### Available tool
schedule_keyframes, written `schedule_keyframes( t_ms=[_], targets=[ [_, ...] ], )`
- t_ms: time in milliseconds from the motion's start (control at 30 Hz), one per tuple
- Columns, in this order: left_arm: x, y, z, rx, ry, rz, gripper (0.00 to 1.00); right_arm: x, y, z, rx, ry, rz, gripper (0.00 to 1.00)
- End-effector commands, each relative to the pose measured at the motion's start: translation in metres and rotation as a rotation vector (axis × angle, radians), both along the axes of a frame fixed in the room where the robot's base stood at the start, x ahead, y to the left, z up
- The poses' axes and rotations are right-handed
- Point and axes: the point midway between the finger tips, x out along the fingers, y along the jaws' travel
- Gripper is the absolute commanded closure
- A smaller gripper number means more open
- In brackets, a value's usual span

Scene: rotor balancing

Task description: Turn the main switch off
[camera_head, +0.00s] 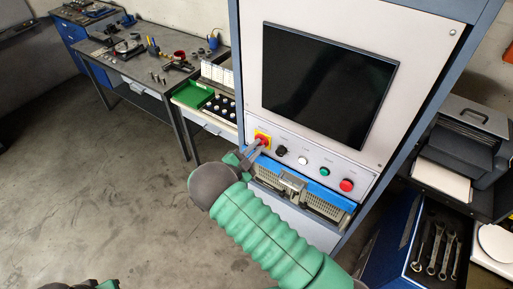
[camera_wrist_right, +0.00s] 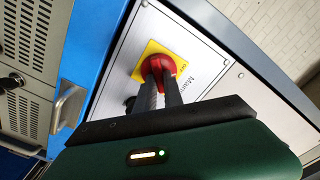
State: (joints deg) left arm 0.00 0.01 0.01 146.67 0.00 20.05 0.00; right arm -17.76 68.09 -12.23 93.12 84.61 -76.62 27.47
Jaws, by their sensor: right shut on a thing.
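The main switch (camera_head: 262,140) is a red knob on a yellow square plate, at the left end of the control panel on the grey cabinet. My right gripper (camera_head: 254,149) reaches it from the lower left in the head view. In the right wrist view the red knob of the main switch (camera_wrist_right: 158,68) sits between the two dark fingers of my right gripper (camera_wrist_right: 160,80), which are shut on it. Part of the yellow plate and a label reading "Main" show beside it. The fingers hide part of the knob. At the lower left edge of the head view a piece of green and dark arm shows; my left gripper's fingers are not visible.
A black knob (camera_head: 281,151), a green button (camera_head: 325,171) and a red button (camera_head: 346,185) sit right of the switch. A black screen (camera_head: 325,82) is above. A blue-edged drawer unit (camera_head: 300,185) with a metal handle lies below. A workbench (camera_head: 130,60) stands at left.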

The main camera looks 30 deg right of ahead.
Motion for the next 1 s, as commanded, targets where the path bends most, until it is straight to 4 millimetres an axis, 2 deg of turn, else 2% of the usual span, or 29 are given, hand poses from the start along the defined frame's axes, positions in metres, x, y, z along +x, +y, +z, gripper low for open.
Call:
schedule_keyframes(
  t_ms=[33,467,1000],
  targets=[
    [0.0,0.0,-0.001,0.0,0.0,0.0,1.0,-0.001,0.003,-0.008,0.014,0.011,0.004,1.0],
    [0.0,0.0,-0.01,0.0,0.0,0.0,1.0,-0.001,0.003,-0.01,-0.02,0.095,0.005,1.0],
    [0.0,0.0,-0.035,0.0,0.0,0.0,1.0,-0.001,0.003,-0.01,-0.198,0.523,0.006,1.0]
  ],
)
